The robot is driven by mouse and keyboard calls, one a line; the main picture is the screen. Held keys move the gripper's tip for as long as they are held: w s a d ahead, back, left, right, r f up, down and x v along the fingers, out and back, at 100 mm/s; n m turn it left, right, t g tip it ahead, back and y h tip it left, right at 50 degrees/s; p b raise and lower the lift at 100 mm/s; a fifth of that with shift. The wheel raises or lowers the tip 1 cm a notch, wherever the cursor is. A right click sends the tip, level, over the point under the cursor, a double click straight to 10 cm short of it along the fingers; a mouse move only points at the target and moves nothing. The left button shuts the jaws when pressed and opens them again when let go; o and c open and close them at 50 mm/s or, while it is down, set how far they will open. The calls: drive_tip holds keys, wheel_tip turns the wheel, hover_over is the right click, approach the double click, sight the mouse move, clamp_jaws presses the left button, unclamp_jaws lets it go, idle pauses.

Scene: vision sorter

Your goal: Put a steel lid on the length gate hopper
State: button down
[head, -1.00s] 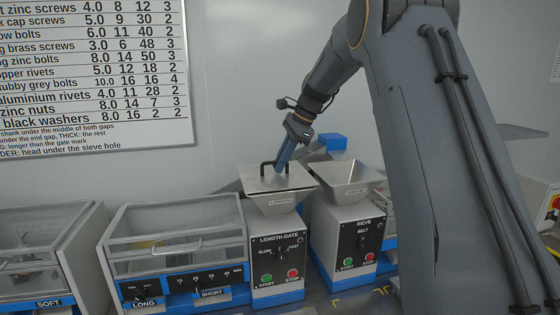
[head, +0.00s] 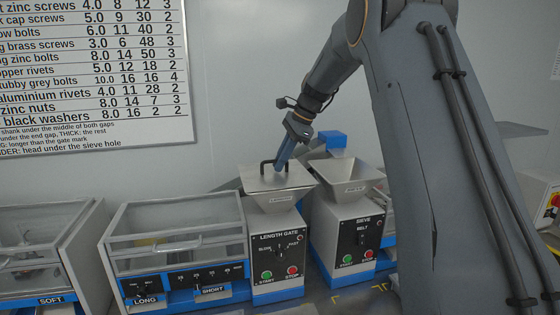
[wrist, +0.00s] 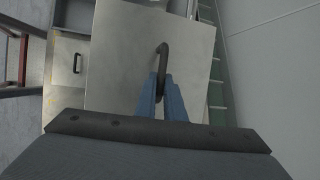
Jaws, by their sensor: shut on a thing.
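The steel lid (head: 290,178) is a flat square plate with a dark bar handle. It lies over the top of the length gate hopper (head: 279,200); I cannot tell whether it is fully seated. In the wrist view the lid (wrist: 125,65) fills the middle, with its handle (wrist: 163,60) upright between the fingers. My gripper (head: 283,165) is shut on the lid's handle; it also shows in the wrist view (wrist: 162,88). The hopper mouth is hidden under the lid.
The sieve hopper (head: 352,178) stands open close on the right. Clear-lidded bins labelled LONG and SHORT (head: 175,240) stand to the left, and a SOFT bin (head: 35,250) beyond. A wall chart (head: 90,75) hangs behind.

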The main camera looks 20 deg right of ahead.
drive_tip(key=c, duration=1.8)
unclamp_jaws()
drive_tip(key=shift+o, duration=0.2)
